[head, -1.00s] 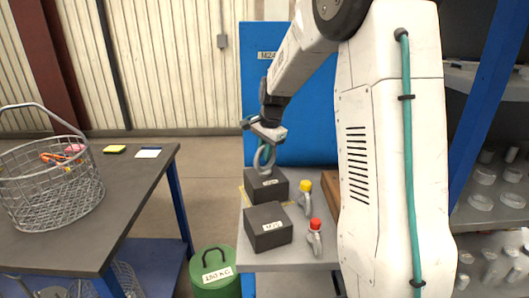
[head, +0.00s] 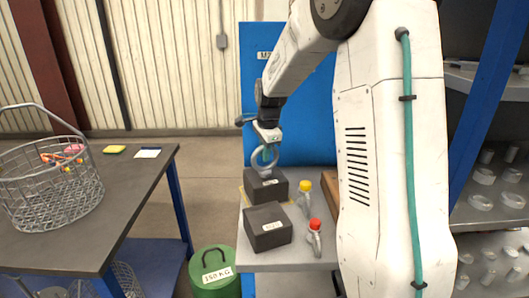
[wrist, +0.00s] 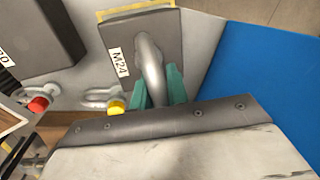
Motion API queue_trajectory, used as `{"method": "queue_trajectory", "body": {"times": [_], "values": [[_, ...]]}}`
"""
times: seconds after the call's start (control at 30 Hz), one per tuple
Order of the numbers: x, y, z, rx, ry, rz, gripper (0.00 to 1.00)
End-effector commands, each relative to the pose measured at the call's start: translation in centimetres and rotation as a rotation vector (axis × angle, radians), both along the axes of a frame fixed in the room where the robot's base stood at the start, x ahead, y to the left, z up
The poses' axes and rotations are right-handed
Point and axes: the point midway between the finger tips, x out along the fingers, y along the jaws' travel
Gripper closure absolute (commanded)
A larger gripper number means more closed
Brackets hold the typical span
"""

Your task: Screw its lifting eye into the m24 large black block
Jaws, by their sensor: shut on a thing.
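The dark M24 block (head: 280,188) sits at the back of the grey bench, and its M24 label (wrist: 118,62) reads in the wrist view. My gripper (head: 266,148) is above it, with its teal fingers (wrist: 160,90) shut on a grey lifting eye (head: 274,160). The eye's ring stands upright over the middle of the block's top, and it also shows in the wrist view (wrist: 151,65). Its lower end meets the block top in the head view. I cannot tell how deep the thread sits.
A second dark block (head: 268,236) stands in front. A blue panel (head: 310,130) rises behind. A green 150 KG weight (head: 213,275) and a table with a wire basket (head: 55,195) are left.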

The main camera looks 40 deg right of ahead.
Motion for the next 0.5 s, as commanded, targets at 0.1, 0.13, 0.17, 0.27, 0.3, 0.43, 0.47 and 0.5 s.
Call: {"method": "queue_trajectory", "body": {"times": [0.1,0.13,0.17,0.27,0.3,0.43,0.47,0.5], "values": [[-0.02,-0.01,0.02,0.000,0.000,-0.047,0.67],[-0.02,-0.01,0.02,0.000,0.000,-0.047,0.59],[-0.02,-0.01,0.02,0.000,0.000,-0.046,0.59],[-0.01,-0.01,0.01,0.000,0.000,-0.046,0.59],[-0.01,-0.01,0.01,0.000,0.000,-0.046,0.59],[-0.06,0.00,0.07,0.000,0.001,-0.045,0.59],[-0.07,0.00,0.24,0.000,0.000,-0.045,0.59],[-0.11,0.01,0.58,0.000,0.000,-0.045,0.59]]}}
